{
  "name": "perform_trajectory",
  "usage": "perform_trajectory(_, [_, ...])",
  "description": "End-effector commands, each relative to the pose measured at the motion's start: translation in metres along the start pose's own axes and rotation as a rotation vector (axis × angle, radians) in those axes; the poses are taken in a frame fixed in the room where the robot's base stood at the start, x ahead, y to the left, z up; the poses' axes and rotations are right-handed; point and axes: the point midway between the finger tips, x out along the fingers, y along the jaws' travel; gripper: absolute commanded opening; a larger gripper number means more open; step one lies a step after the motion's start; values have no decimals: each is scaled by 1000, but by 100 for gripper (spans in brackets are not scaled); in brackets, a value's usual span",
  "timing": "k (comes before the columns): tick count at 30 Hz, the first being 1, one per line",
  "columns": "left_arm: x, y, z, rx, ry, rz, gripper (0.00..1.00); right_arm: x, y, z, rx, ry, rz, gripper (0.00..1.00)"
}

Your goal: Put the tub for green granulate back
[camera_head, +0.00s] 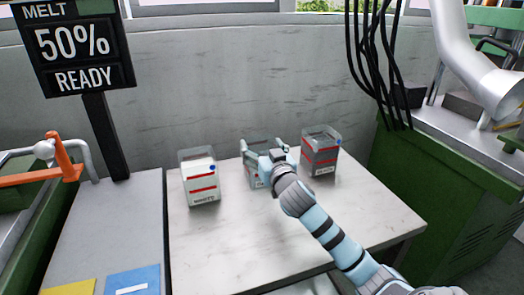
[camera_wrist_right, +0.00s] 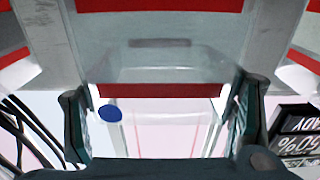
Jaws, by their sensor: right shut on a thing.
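A clear tub with red stripes (camera_head: 250,152) is in the middle of the row of tubs on the light table, its front largely hidden by my right gripper (camera_head: 268,160). The gripper is shut on this tub. In the right wrist view the clear tub wall (camera_wrist_right: 165,65), with red bands, lies between the two fingers of the right gripper (camera_wrist_right: 160,120). I see no green granulate in it, and its label is mostly covered. I cannot tell whether its base touches the table. My left gripper is not in view.
A tub of white granulate (camera_head: 203,184) stands to the left and a tub of dark granulate (camera_head: 320,155) close to the right. The light table (camera_head: 235,245) is clear in front. A display post (camera_head: 105,135) stands at left, a green machine (camera_head: 440,195) at right.

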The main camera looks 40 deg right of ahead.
Motion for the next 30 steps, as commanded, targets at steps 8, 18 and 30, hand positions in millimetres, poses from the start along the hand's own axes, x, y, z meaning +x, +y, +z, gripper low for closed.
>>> perform_trajectory(8, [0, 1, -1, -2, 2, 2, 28, 0, 0, 1, 0, 0, 0, 96])
perform_trajectory(18, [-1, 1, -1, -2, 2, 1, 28, 0, 0, 0, 0, 1, 0, 96])
perform_trajectory(30, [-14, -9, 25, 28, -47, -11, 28, -75, 0, -2, -5, -3, -3, 96])
